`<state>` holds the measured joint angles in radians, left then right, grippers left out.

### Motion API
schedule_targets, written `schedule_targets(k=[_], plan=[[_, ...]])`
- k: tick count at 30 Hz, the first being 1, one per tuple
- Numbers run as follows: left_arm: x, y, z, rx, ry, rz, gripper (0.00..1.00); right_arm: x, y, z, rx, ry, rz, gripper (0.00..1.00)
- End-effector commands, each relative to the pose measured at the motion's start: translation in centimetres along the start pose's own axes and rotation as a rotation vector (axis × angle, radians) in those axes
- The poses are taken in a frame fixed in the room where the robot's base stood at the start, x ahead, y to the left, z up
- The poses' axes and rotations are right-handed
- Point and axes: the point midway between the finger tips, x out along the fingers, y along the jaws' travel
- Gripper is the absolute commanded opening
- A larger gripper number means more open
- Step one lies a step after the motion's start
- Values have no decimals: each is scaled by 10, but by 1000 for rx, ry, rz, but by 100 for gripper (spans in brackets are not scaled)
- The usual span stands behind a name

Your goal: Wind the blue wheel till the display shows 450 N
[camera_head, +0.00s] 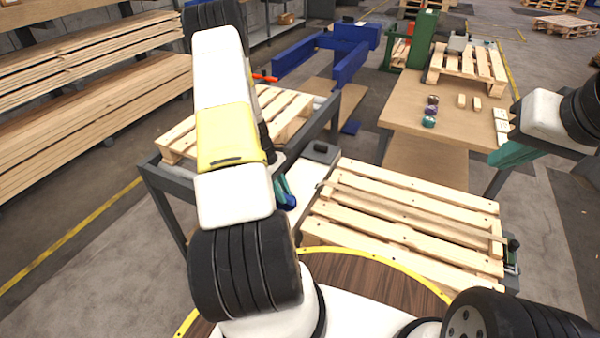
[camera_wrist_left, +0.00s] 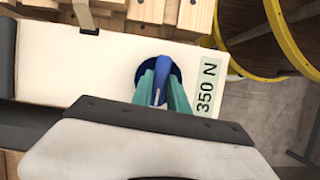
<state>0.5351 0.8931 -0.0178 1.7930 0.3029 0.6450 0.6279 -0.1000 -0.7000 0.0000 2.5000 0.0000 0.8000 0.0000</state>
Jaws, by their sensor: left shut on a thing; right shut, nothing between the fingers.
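The blue wheel (camera_wrist_left: 159,68) sits on a white panel (camera_wrist_left: 80,55) in the left wrist view, with a raised grip across its middle. My left gripper (camera_wrist_left: 160,88) has its teal fingers shut on this grip, one on each side. The display (camera_wrist_left: 208,88) beside the wheel reads 350 N. In the head view the wheel (camera_head: 290,202) is small and partly hidden by my left gripper (camera_head: 284,188) and arm. My right gripper (camera_head: 511,153) is at the right, over the table edge, shut and empty; its fingers are partly hidden.
A wooden pallet (camera_head: 400,205) lies right of the wheel, and another pallet (camera_head: 278,110) lies on a grey frame behind my left arm. A table (camera_head: 405,100) holds small coloured pieces (camera_head: 430,122) and light blocks. Stacked planks (camera_head: 90,115) fill the left.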

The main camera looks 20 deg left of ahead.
Motion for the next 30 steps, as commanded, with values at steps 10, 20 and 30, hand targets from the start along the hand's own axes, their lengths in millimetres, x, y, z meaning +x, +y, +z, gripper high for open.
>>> schedule_targets(k=[10,20,30], plan=[[0,3,1,251,0,-103,0,0,0,0,0,0,0,0],[0,4,1,416,0,-171,0,0,0,0,0,0,0,0],[0,4,1,468,1,-192,0,0,0,0,0,0,0,0]])
